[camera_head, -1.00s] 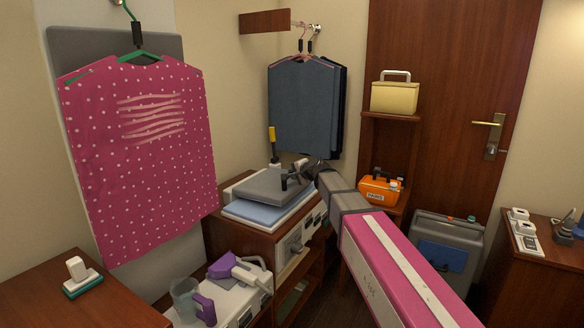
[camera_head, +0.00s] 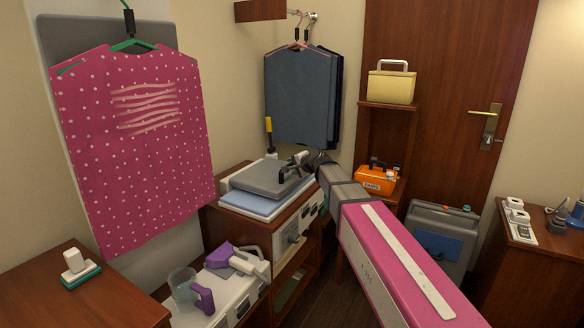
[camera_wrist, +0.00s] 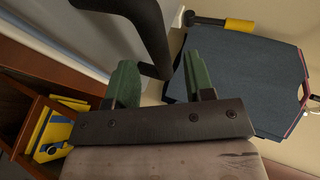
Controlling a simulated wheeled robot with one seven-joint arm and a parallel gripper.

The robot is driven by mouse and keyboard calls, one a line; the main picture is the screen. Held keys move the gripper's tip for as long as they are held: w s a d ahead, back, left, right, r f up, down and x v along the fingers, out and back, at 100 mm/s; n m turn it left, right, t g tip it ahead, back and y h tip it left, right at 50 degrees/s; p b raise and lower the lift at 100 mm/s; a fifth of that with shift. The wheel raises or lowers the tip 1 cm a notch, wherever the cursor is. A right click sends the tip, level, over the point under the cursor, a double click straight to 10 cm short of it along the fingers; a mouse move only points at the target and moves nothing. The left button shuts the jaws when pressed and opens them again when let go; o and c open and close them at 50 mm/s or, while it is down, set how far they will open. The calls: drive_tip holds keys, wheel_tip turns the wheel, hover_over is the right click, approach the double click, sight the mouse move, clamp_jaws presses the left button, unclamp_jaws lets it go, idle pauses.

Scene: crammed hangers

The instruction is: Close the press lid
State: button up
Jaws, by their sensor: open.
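The press stands on the wooden cabinet in the head view, with a grey lid (camera_head: 264,178) above a light blue pad (camera_head: 246,204). The lid lies low and nearly flat over the pad; I cannot tell whether it touches it all round. My gripper (camera_head: 296,162) is at the lid's right rear side, by its dark handle, small and partly hidden there. In the wrist view my gripper (camera_wrist: 162,80) is open, with green fingers apart. A dark curved bar (camera_wrist: 150,35), seemingly the lid handle, reaches down between the fingertips. I cannot tell whether they touch it.
Dark clothes (camera_head: 298,98) hang behind the press, close to the fingers in the wrist view (camera_wrist: 235,80). A yellow-topped bottle (camera_head: 268,130) stands behind the lid. A purple steamer (camera_head: 230,258) and a jug (camera_head: 186,285) stand in front. A pink dotted shirt (camera_head: 130,150) hangs left.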

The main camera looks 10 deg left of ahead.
drive_tip(key=v, duration=0.8)
drive_tip(key=shift+s+d+r, duration=0.15)
drive_tip(key=shift+s+d, duration=0.1)
drive_tip(key=shift+s, duration=0.05)
drive_tip(key=s+d+f+n+g+h, duration=0.2)
drive_tip(key=s+d+f, duration=0.3)
drive_tip(key=f, duration=0.4)
drive_tip(key=s+d+f+n+g+h, duration=0.25)
drive_tip(key=d+f, duration=0.35)
drive_tip(key=f, duration=0.3)
drive_tip(key=s+d+f+n+g+h, duration=0.3)
drive_tip(key=s+d+f+g+h, duration=0.1)
drive_tip(key=s+d+f, duration=1)
drive_tip(key=s+d+g, duration=0.1)
drive_tip(key=s, duration=0.1)
drive_tip(key=shift+s+d+h, duration=0.3)
drive_tip(key=shift+s+h, duration=0.05)
drive_tip(key=shift+a, duration=0.1)
